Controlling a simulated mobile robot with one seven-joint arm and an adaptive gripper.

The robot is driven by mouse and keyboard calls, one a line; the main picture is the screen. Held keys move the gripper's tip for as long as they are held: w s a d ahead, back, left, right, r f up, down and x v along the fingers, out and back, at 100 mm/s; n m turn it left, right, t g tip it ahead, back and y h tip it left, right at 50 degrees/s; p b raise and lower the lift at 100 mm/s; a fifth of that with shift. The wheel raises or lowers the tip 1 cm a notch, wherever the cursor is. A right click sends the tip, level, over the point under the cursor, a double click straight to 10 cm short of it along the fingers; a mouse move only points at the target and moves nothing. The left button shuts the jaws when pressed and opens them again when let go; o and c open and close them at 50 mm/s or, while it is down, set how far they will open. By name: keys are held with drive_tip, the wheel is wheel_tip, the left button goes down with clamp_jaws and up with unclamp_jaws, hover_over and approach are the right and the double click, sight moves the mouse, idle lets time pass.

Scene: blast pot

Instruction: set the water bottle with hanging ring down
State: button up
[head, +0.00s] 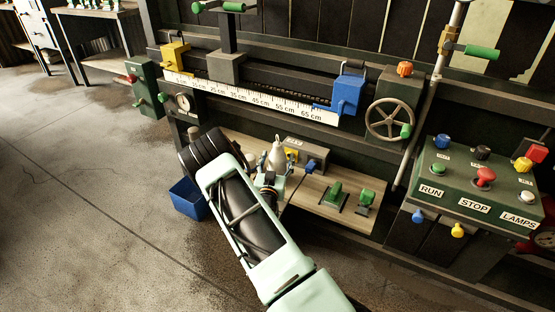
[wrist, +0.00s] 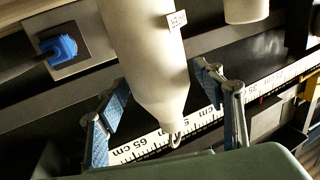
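The water bottle (head: 277,157) is pale, with a narrow top. It looks upright at the wooden shelf under the bench rail, and my arm hides its lower part in the head view. In the wrist view the bottle (wrist: 158,65) tapers down the picture to a small metal ring (wrist: 175,138); its far end is cut off. My gripper (wrist: 162,98) has its blue-padded fingers spread on either side of the bottle, with gaps visible between pads and bottle. In the head view my gripper (head: 270,182) is small and partly hidden, close in front of the bottle.
A blue bin (head: 188,198) stands on the floor to the left. The scale rail (head: 245,98) runs above. A control box (head: 470,180) is at right.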

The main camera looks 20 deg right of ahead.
drive_tip(key=shift+r, duration=0.15)
drive_tip(key=p+v, duration=0.2)
drive_tip(key=v, duration=1)
